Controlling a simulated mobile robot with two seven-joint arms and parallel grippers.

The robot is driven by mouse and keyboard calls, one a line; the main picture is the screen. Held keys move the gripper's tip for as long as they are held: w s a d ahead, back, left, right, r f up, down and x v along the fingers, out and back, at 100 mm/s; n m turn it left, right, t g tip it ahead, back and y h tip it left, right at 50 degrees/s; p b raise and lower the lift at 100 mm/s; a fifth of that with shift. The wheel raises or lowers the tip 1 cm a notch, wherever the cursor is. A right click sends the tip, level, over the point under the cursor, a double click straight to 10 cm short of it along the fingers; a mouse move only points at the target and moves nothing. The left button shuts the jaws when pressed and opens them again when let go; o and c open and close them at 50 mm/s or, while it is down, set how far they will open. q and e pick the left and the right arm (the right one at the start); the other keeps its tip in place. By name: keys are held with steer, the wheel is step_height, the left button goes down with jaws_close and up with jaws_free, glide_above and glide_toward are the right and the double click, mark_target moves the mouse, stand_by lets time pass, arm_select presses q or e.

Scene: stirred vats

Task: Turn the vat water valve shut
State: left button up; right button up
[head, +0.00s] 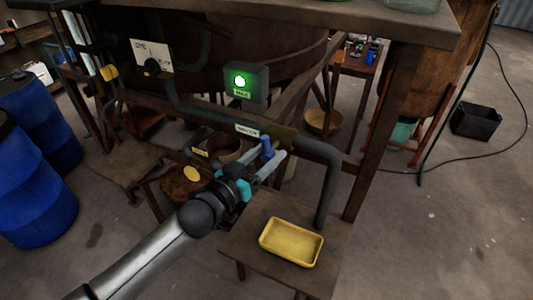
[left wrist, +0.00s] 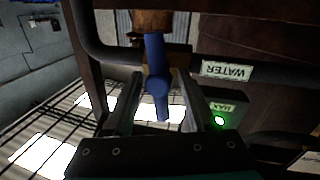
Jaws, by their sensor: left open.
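The water valve's blue handle (head: 267,147) sits on the dark pipe under the vat, just right of a white label (head: 247,130). In the left wrist view the handle (left wrist: 156,85) lies lengthwise between the fingers, with gaps on both sides, and the label (left wrist: 227,70) reads WATER upside down. My left gripper (head: 270,160) is open around the handle, not closed on it; it also shows in the left wrist view (left wrist: 161,80). Part of the handle is hidden by the fingers in the head view. My right gripper is out of view.
A box with a lit green button (head: 240,81) and a DYE panel with a black knob (head: 152,66) are on the vat's front. A yellow tray (head: 290,243) stands on a low table (head: 238,240). Blue barrels (head: 38,195) stand at left.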

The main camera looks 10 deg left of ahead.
arm_select(q)
steer(key=shift+c, duration=0.4)
jaws_close()
steer(key=shift+r+m+p, duration=0.2)
steer(key=shift+m+p, duration=0.3)
steer(key=shift+p, duration=0.35)
steer(key=shift+f+m, duration=0.1)
steer(key=shift+m, duration=0.2)
